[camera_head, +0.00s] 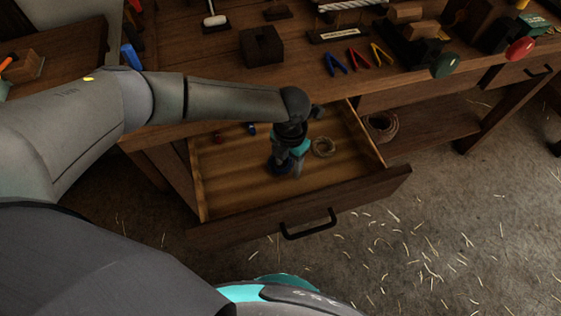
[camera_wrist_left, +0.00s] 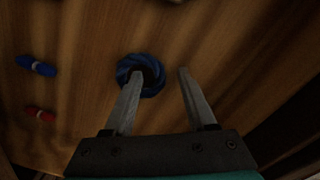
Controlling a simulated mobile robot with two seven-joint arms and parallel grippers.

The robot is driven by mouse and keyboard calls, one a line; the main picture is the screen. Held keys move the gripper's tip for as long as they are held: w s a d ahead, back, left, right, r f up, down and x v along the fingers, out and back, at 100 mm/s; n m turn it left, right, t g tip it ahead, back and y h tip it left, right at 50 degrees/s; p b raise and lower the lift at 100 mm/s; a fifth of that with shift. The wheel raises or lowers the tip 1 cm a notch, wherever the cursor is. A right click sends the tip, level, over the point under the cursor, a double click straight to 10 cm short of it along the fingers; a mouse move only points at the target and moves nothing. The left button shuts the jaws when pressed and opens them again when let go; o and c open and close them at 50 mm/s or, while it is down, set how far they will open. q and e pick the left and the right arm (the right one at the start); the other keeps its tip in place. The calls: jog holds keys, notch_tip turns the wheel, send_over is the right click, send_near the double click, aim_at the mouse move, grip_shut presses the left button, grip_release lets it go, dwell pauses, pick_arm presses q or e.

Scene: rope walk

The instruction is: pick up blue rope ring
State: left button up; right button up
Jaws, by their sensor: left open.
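The blue rope ring (camera_wrist_left: 141,58) lies flat on the wooden floor of the open drawer. In the head view it shows as a small dark blue patch (camera_head: 277,170), mostly hidden by my gripper. My left gripper (camera_head: 288,162) points down into the drawer above the ring. In the left wrist view its jaws (camera_wrist_left: 160,73) are open and empty. One finger overlaps the ring's middle, and the other is just beyond the ring's right side. I cannot tell whether a finger touches it. My right gripper is not in view.
The pulled-out drawer (camera_head: 388,182) has raised walls around the gripper. A small blue bundle (camera_wrist_left: 36,66) and red bundle (camera_wrist_left: 40,114) lie left. The bench top (camera_head: 222,105) overhangs the drawer's back.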

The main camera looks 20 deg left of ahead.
pick_arm(q)
jog(key=shift+c, duration=1.2)
jog(key=c, duration=0.6)
grip_shut()
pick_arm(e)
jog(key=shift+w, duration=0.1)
pick_arm(q)
jog(key=shift+r, duration=0.1)
notch_tip(320, 180, up, 9)
jog(key=p, duration=0.3)
notch_tip(320, 180, up, 11)
jog(key=p, duration=0.4)
send_over(288, 166)
jog(key=shift+s, duration=0.1)
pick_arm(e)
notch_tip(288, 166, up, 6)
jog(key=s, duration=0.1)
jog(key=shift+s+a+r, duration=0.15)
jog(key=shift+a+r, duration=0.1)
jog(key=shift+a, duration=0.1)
